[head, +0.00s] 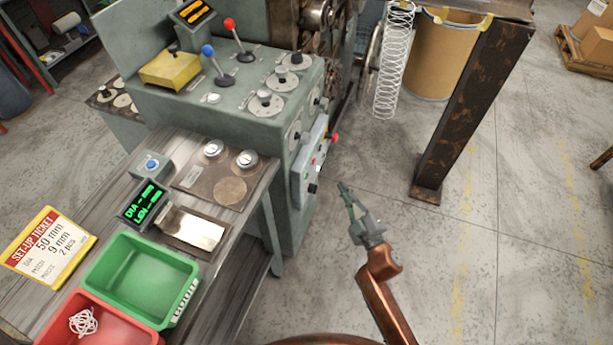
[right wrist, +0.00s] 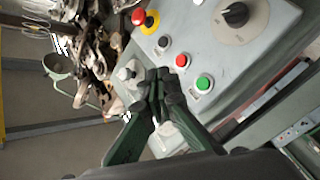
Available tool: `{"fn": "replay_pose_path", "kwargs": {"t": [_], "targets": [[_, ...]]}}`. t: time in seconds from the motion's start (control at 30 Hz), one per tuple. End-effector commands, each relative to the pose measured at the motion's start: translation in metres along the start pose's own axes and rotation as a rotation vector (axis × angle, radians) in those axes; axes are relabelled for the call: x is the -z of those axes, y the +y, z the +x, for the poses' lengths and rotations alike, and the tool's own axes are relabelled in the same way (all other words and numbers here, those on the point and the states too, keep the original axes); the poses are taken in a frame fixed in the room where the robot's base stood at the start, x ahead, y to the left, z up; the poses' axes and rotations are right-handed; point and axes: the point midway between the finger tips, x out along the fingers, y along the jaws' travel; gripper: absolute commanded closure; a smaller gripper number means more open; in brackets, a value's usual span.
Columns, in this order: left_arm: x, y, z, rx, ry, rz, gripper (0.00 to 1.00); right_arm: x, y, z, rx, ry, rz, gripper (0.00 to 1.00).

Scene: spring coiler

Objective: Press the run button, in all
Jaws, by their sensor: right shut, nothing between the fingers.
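A grey control panel (head: 308,172) is on the machine's side. In the right wrist view it carries a green button (right wrist: 203,83), a red button (right wrist: 182,60), a dark button (right wrist: 163,42) and a pale button (right wrist: 127,73). Their labels are too small to read, so I cannot tell by text which is the run button. My right gripper (head: 344,188) is shut and empty, right of the panel and apart from it in the head view. Its closed fingertips (right wrist: 160,76) appear in front of the panel, below the red button. My left gripper is not in view.
A red mushroom button (right wrist: 138,16) with a yellow collar and a black knob (right wrist: 235,14) are also on the panel. A wire coil (head: 393,60) hangs behind, near a rusty post (head: 468,110). Green (head: 140,280) and red bins (head: 105,318) stand on the bench.

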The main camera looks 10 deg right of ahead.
Motion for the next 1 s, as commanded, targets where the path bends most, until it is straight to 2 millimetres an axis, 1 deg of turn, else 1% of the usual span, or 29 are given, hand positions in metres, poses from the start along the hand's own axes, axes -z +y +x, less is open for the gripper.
{"fn": "replay_pose_path", "kwargs": {"t": [0.23, 0.37, 0.57, 0.77, 1.0], "targets": [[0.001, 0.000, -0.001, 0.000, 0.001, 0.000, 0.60, 0.000, -0.001, 0.001, 0.001, -0.001, 0.002, 1.00], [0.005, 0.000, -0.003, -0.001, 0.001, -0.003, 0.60, 0.004, -0.006, 0.006, 0.002, 0.000, 0.003, 1.00], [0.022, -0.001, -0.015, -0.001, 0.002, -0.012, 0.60, 0.015, -0.020, 0.023, 0.003, 0.000, 0.004, 1.00], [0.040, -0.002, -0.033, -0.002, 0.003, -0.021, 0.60, 0.029, -0.034, 0.043, 0.002, -0.001, 0.003, 1.00], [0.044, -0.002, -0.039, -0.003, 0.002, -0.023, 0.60, 0.041, -0.043, 0.057, 0.002, -0.002, 0.003, 1.00]]}}
